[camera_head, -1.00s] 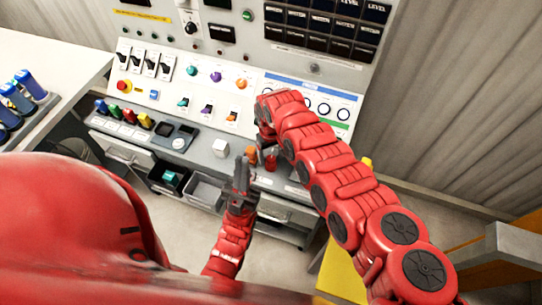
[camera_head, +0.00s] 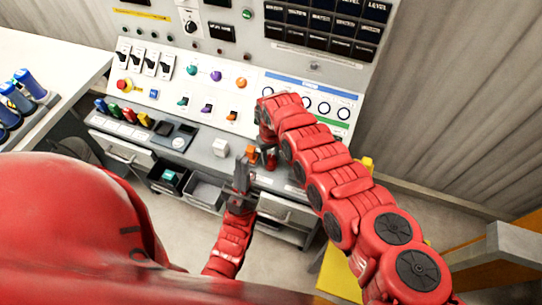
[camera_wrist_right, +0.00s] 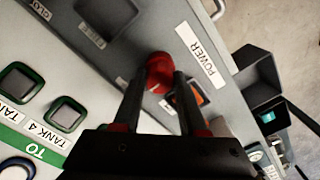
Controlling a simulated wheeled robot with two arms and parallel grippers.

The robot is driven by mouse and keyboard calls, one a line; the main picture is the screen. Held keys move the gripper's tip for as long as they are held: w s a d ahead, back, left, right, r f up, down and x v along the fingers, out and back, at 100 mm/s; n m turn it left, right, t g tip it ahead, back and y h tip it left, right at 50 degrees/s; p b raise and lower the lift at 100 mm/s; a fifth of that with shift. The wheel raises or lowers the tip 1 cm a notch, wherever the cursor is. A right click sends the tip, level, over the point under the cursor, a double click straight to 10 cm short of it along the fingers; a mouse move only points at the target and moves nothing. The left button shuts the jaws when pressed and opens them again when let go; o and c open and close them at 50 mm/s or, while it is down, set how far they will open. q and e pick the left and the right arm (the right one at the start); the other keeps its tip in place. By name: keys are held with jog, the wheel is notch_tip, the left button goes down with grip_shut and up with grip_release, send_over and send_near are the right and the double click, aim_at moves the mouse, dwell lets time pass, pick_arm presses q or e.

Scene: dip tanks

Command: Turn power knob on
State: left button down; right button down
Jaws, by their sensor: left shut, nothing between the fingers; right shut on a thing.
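The power knob (camera_wrist_right: 159,70) is red and round. It stands on the grey console top beside the white POWER label (camera_wrist_right: 203,57) in the right wrist view. My right gripper (camera_wrist_right: 160,82) has its two dark fingers on either side of the knob, shut on it. The fingers hide part of the knob's sides. In the head view my right arm reaches down to the console's front ledge, and its links partly hide the gripper. My left gripper (camera_head: 241,172) is shut and empty, upright in front of the ledge, left of the right gripper.
A small orange item (camera_head: 252,152) and a white cube (camera_head: 220,148) sit on the ledge left of the knob. Switches and coloured knobs cover the sloped panel (camera_head: 210,90). Open bins (camera_head: 205,190) hang below. Blue-handled items (camera_head: 30,85) stand on the left table.

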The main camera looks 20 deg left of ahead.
jog(key=shift+f+n+b, duration=0.15)
jog(key=shift+n+b, duration=0.75)
jog(key=shift+n, duration=0.1)
jog(key=shift+w+n+b, duration=0.1)
jog(key=shift+n+b, duration=0.65)
jog(key=shift+n, duration=0.05)
jog(key=n+b, duration=0.8)
jog(key=n, duration=0.1)
jog(key=shift+f+b, duration=0.1)
jog(key=shift+b, duration=0.25)
jog(key=n+b, duration=0.2)
jog(key=n, duration=0.1)
jog(key=shift+b, duration=0.3)
jog(key=shift+r+n+b, duration=0.25)
jog(key=shift+n+b, duration=0.45)
jog(key=shift+n, duration=0.5)
